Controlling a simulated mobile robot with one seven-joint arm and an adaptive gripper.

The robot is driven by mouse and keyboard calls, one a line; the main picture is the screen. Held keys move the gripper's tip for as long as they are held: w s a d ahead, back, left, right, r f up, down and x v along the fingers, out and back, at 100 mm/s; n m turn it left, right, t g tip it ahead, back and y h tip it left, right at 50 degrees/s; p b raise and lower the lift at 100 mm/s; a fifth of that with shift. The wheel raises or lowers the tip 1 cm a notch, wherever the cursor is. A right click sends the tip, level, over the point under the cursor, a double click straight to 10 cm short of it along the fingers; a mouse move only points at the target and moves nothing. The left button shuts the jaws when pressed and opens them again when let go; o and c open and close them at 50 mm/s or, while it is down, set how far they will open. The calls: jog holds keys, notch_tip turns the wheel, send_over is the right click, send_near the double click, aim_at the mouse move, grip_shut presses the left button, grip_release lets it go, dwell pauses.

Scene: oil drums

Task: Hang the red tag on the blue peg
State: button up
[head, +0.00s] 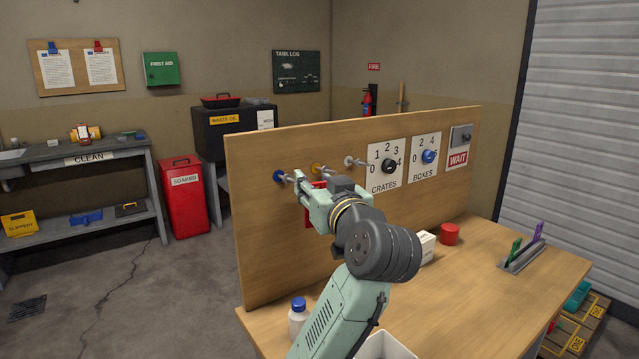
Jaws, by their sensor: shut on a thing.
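The blue peg (279,177) is the leftmost of three pegs on the upright wooden board (264,240). My gripper (302,183) is just right of it, in front of the board, with its fingers toward the pegs. It is shut on the red tag (309,219), which shows only in part behind and below the fingers. The tag's hole is hidden, and I cannot tell whether the tag touches a peg or the board.
Two dials, CRATES (388,166) and BOXES (428,157), and a WAIT switch (460,137) are on the board's right. A blue-capped bottle (298,318), a white box (427,246), a red can (450,234) and a tag rack (521,255) stand on the bench. The bench's right front is clear.

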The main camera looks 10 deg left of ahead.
jog(key=shift+w+a+f, duration=0.25)
jog(key=shift+w+a, duration=1.2)
jog(key=shift+w, duration=0.05)
jog(key=shift+w+a+f, duration=0.2)
jog(key=shift+w+a, duration=1.2)
jog(key=shift+w, duration=0.05)
jog(key=o, duration=1)
